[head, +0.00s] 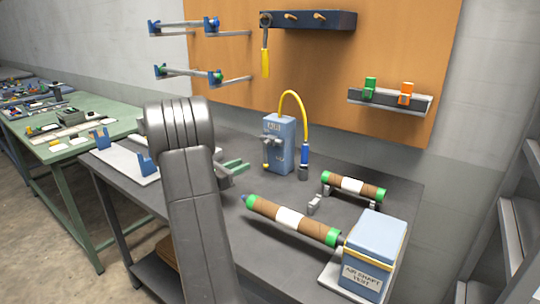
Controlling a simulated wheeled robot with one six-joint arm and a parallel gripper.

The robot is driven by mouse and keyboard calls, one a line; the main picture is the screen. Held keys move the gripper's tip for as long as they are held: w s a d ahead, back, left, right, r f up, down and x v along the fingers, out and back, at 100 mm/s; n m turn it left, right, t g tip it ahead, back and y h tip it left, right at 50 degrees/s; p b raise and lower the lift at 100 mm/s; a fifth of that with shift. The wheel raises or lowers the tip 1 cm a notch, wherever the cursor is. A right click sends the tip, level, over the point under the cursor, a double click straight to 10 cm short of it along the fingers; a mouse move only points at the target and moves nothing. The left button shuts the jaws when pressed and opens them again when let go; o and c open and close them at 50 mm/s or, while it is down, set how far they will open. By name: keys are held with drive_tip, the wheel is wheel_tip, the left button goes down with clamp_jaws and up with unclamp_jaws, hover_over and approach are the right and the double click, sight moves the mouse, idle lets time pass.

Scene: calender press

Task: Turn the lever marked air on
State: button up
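A blue-grey box (279,150) stands upright on the dark bench, with a yellow hose (293,97) looping from its top.
The bench (290,252) also holds a brown roll with green ends (320,230), a shorter roll (365,187) and a blue box labelled air shaft test (373,250). A blue-tipped hose nozzle (304,162) stands right of the upright box. A green table (70,150) is at left.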

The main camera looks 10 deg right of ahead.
sight(266, 163)
drive_tip(key=p+x, duration=0.1)
drive_tip(key=x, duration=1.1)
clamp_jaws()
